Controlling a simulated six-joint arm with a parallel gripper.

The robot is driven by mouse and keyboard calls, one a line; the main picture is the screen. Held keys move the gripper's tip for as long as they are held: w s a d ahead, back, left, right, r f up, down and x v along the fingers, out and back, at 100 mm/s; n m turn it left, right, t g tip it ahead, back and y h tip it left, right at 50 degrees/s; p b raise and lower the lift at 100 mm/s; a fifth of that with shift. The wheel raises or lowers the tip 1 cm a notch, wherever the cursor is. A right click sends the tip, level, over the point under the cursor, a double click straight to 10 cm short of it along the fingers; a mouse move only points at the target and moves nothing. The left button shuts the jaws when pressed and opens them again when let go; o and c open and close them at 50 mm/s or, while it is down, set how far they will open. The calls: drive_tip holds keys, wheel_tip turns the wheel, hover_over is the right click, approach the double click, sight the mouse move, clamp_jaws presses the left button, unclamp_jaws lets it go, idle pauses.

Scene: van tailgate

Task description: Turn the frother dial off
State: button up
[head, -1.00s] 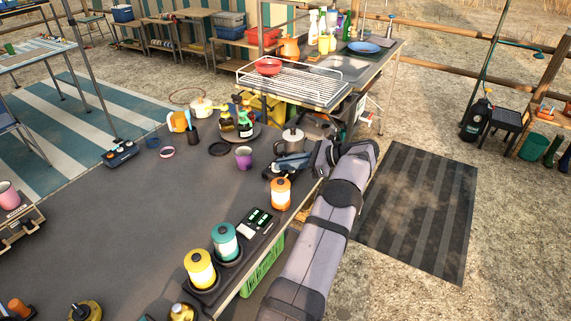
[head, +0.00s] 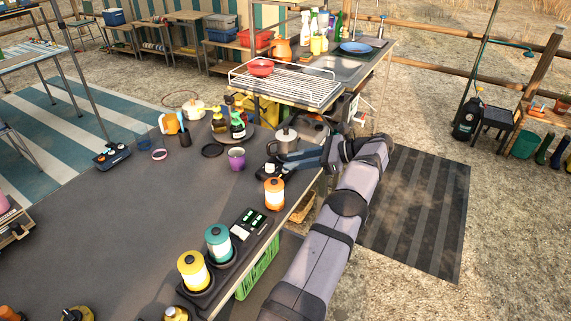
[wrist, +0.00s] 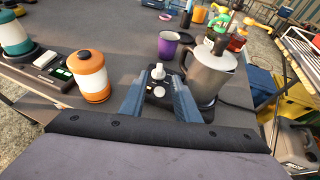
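A second white round part (wrist: 159,91) sits nearer on the box. In the head view the dial (head: 270,168) shows small at the finger ends. My gripper (wrist: 160,78) is open, with one blue-grey finger on each side of the box in the picture. Contact with the dial cannot be told. The dial's marks are too small to read.
An orange lantern (wrist: 90,77) stands left of the box in the wrist view, and a purple cup (wrist: 168,44) stands behind it. The jug is close by the right finger. Green and yellow lanterns (head: 194,270) stand along the table's near edge.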

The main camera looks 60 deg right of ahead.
drive_tip(key=shift+v, duration=0.9)
drive_tip(key=shift+o, duration=0.3)
